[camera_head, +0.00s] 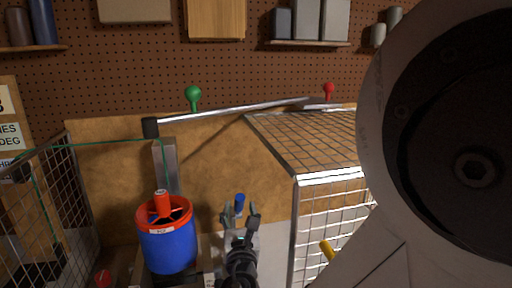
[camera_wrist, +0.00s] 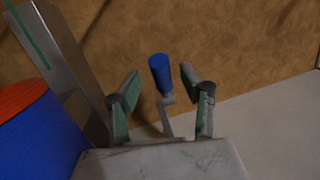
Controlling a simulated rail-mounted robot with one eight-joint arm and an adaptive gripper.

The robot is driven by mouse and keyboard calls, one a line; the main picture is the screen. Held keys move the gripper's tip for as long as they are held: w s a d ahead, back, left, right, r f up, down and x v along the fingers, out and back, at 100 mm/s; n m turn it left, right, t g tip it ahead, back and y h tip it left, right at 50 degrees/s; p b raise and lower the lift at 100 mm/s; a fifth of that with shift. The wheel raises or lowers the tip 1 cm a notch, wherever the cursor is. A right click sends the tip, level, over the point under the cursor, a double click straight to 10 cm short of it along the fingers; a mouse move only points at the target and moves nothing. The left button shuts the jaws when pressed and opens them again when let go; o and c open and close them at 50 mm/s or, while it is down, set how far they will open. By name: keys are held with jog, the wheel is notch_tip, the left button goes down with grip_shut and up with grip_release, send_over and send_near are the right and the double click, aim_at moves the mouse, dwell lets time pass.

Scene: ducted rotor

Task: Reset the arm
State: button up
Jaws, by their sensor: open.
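My gripper (camera_head: 240,212) is low in the middle of the head view, to the right of a blue ducted rotor with a red rim (camera_head: 168,240). Its fingers are apart, and they also show in the wrist view (camera_wrist: 162,98). A blue cylindrical knob (camera_wrist: 159,73) on a grey stem shows between and beyond the fingers. The knob (camera_head: 239,201) also shows at the fingertips in the head view. I cannot tell whether a finger touches it. The rotor's blue side (camera_wrist: 45,140) is at the left of the wrist view.
A wire mesh cage (camera_head: 315,150) stands right of my gripper, with a yellow handle (camera_head: 327,250) low on it. Another mesh panel (camera_head: 65,215) is at the left. A metal post (camera_head: 165,165) stands behind the rotor. Green (camera_head: 193,95) and red (camera_head: 328,90) knobs are at the back.

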aim_at(240, 204)
jog(key=w, duration=0.4)
jog(key=shift+w+a+r, duration=0.15)
jog(key=shift+w+r, duration=0.05)
jog(key=shift+r, duration=0.05)
